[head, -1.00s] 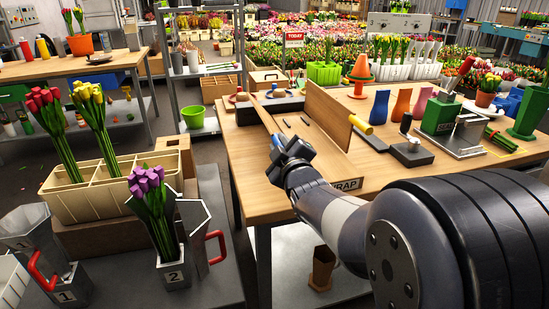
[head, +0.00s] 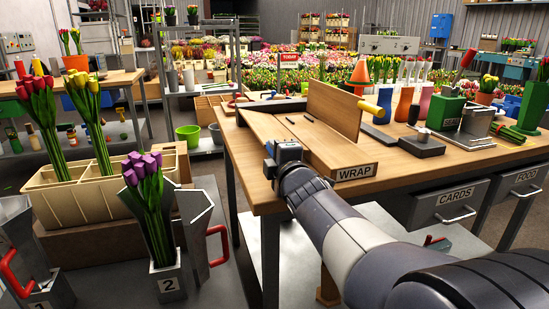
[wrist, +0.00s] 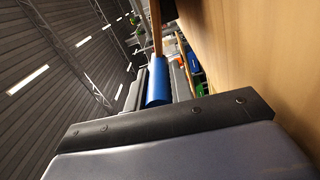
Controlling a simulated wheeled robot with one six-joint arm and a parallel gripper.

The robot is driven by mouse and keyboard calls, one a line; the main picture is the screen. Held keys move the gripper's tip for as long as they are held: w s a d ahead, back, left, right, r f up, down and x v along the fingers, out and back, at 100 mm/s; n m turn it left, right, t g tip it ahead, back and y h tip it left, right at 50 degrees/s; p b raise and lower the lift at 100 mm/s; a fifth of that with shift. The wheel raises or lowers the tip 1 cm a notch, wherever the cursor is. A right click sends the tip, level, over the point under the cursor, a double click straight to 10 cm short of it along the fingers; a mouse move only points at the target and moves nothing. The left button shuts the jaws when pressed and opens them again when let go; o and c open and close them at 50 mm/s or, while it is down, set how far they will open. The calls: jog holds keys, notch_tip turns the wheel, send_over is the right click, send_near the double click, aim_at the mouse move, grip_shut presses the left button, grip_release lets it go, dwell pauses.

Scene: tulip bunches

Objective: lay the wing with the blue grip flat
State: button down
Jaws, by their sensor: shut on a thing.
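The wing with the blue grip (head: 262,127) is a wooden board on the left side of the wrap station. It lies low, flat or nearly flat; I cannot tell whether it touches the bench all along. My gripper (head: 284,151) is shut on the blue grip at the front left of the station. The other wing (head: 334,110), with a yellow grip (head: 371,108), stands steeply up on the right.
The station has a WRAP label (head: 354,173) at the front, on a wooden bench (head: 400,165). A dark block (head: 421,147), vases and a green box (head: 443,112) stand to the right. Tulip bunches in a cream crate (head: 60,200) and a numbered vase (head: 168,280) stand left.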

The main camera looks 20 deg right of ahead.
dwell(0.4)
jog(key=c, duration=1.3)
grip_release()
jog(key=shift+o, duration=0.2)
jog(key=s+p, duration=0.3)
jog(key=s, duration=0.7)
jog(key=shift+s, duration=0.4)
